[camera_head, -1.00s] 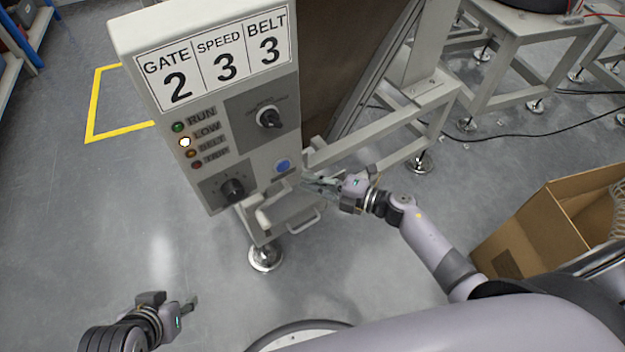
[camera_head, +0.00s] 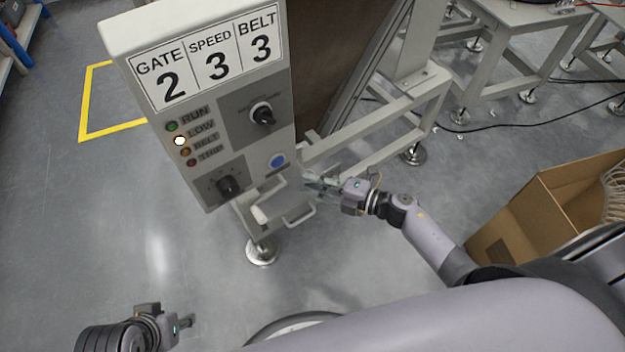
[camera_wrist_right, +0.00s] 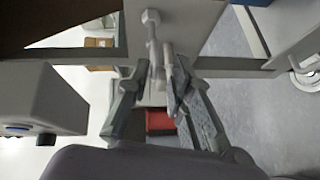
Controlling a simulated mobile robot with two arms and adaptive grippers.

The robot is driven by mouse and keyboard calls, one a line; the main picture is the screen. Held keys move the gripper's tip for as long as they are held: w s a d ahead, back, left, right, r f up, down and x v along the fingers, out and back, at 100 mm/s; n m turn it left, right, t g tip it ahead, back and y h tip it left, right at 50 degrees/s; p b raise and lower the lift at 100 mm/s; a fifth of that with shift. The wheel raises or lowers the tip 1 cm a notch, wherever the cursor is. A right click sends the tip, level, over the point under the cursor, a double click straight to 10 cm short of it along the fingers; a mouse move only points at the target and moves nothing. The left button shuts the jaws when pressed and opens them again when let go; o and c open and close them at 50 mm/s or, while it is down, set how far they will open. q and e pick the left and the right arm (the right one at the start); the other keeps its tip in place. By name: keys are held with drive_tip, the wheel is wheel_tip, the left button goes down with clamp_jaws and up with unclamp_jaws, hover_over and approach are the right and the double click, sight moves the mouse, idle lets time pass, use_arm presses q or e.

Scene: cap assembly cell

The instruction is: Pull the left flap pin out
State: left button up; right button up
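The control box (camera_head: 215,110) stands in the head view, with a tray-like part (camera_head: 285,205) and a looped handle (camera_head: 302,218) below its panel. My right gripper (camera_head: 312,183) is beside the box's lower right edge. In the right wrist view, a pale pin-like rod with a round head (camera_wrist_right: 151,17) runs down between the fingertips of my right gripper (camera_wrist_right: 159,72). A short pale cylinder (camera_wrist_right: 168,52) lies alongside by the right finger. The fingers are close around them; firm contact is unclear. My left gripper (camera_head: 180,325) is low at left, away from the box, its opening unclear.
A cardboard box (camera_head: 545,215) stands at right, near my right arm. Grey frame legs and beams (camera_head: 385,140) stand behind the right gripper. Black cables (camera_head: 530,125) lie on the floor. The floor left of the control box is clear, with yellow tape (camera_head: 110,134).

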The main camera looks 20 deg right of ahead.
drive_tip(key=shift+w+r, duration=0.15)
drive_tip(key=v, duration=1.2)
idle(0.3)
